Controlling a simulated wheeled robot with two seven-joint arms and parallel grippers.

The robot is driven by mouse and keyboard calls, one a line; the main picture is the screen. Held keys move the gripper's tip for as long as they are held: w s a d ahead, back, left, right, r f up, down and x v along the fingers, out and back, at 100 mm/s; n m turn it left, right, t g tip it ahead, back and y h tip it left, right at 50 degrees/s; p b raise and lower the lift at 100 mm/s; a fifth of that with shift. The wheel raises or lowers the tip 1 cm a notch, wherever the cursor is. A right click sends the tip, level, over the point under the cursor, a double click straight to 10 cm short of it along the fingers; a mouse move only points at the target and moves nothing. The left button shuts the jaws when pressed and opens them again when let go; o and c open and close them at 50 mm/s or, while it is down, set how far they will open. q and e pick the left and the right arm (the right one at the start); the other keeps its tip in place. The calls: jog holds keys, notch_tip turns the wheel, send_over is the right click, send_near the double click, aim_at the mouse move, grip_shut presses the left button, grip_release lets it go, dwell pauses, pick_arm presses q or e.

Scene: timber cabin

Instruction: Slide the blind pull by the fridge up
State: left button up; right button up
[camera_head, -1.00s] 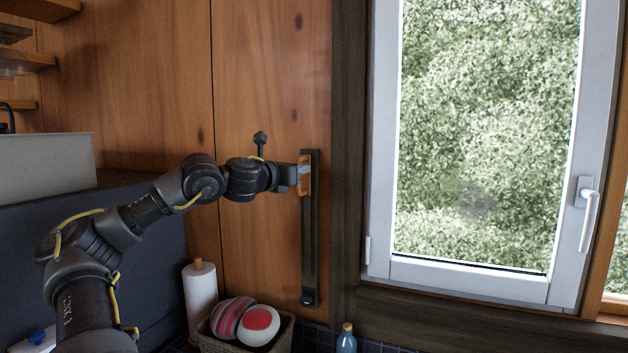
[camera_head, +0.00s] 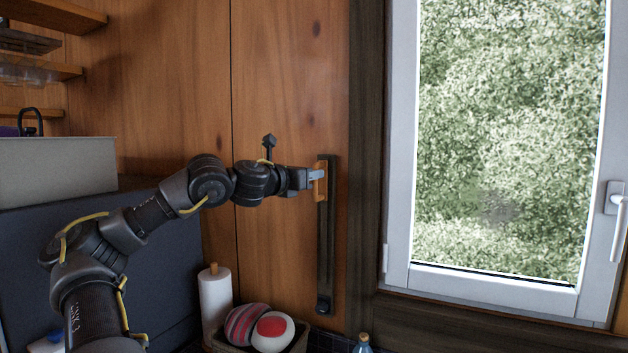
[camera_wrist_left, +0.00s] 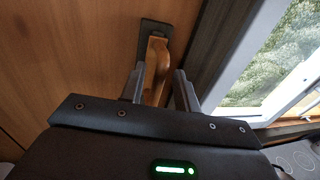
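The blind pull (camera_head: 321,187) is an orange-brown wooden handle on a dark upright track (camera_head: 326,245) fixed to the timber wall. It sits near the top of the track. My left gripper (camera_head: 315,178) reaches it from the left. In the left wrist view the fingers of my left gripper (camera_wrist_left: 161,75) stand on both sides of the wooden pull (camera_wrist_left: 157,60), with a small gap seeming to show beside it, so the gripper looks open around it. Whether either finger touches the pull is hard to tell. My right gripper is out of view.
A window (camera_head: 505,150) with a white frame is right of the track, behind a dark post (camera_head: 366,130). Below stand a paper towel roll (camera_head: 216,305), a basket with two balls (camera_head: 272,330) and a blue bottle (camera_head: 362,345). The dark fridge (camera_head: 150,255) is at left.

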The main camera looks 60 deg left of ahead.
pick_arm(q)
jog(key=b+v, duration=0.3)
jog(key=v, duration=0.5)
jog(key=shift+b, duration=0.3)
jog(key=shift+s+r, duration=0.1)
jog(key=shift+s, duration=0.05)
